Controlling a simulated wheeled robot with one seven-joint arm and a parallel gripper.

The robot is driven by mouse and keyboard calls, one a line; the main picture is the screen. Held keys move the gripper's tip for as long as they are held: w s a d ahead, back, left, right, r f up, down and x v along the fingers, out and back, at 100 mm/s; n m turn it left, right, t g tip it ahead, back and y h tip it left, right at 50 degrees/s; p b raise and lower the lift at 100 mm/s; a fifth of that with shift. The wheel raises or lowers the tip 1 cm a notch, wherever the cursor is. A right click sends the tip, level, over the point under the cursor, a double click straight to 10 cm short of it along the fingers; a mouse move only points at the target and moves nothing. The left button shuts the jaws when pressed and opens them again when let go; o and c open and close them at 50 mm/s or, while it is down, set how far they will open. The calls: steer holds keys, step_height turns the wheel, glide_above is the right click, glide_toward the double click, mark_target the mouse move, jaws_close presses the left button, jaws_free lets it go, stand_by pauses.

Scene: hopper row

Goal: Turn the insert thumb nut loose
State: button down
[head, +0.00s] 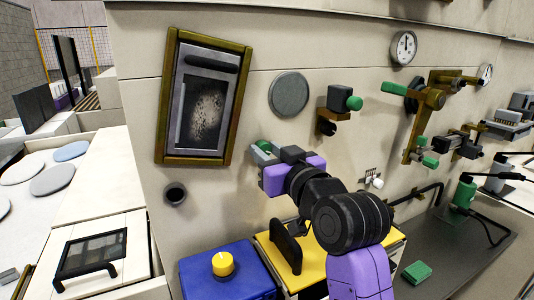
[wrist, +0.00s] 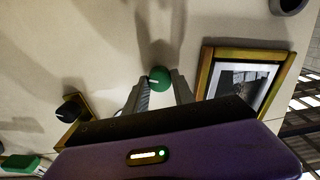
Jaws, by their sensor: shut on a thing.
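The insert thumb nut is a round green knob (wrist: 159,76) on the pale wall, with a light mark on its face. In the head view its green edge (head: 263,146) shows just beyond my gripper (head: 262,156), below and right of the framed window. In the wrist view my gripper (wrist: 160,84) has one grey finger on each side of the knob and is shut on it. The gripper body hides most of the knob in the head view, and the knob's threads and seat are hidden.
A brown-framed window panel (head: 203,97) is up and left of my gripper. A grey disc (head: 289,93) and a black-and-green clamp (head: 340,105) sit to the right on the wall. A blue box with a yellow knob (head: 222,263) and a yellow box (head: 267,247) stand below.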

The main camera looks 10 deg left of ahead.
steer(key=n+b, duration=0.3)
steer(key=n, duration=0.4)
steer(key=n+b, duration=0.3)
steer(key=n, duration=0.5)
steer(key=n+b, duration=0.3)
steer(key=n, duration=0.5)
steer(key=shift+a+f, duration=0.1)
steer(key=shift+f, duration=0.15)
stand_by(0.4)
steer(key=c, duration=1.1)
jaws_free()
steer(key=shift+o, duration=0.2)
steer(key=shift+s, duration=0.1)
steer(key=b+v, duration=0.1)
steer(key=v, duration=0.6)
steer(key=shift+s+d, duration=0.25)
steer(key=shift+s, duration=0.05)
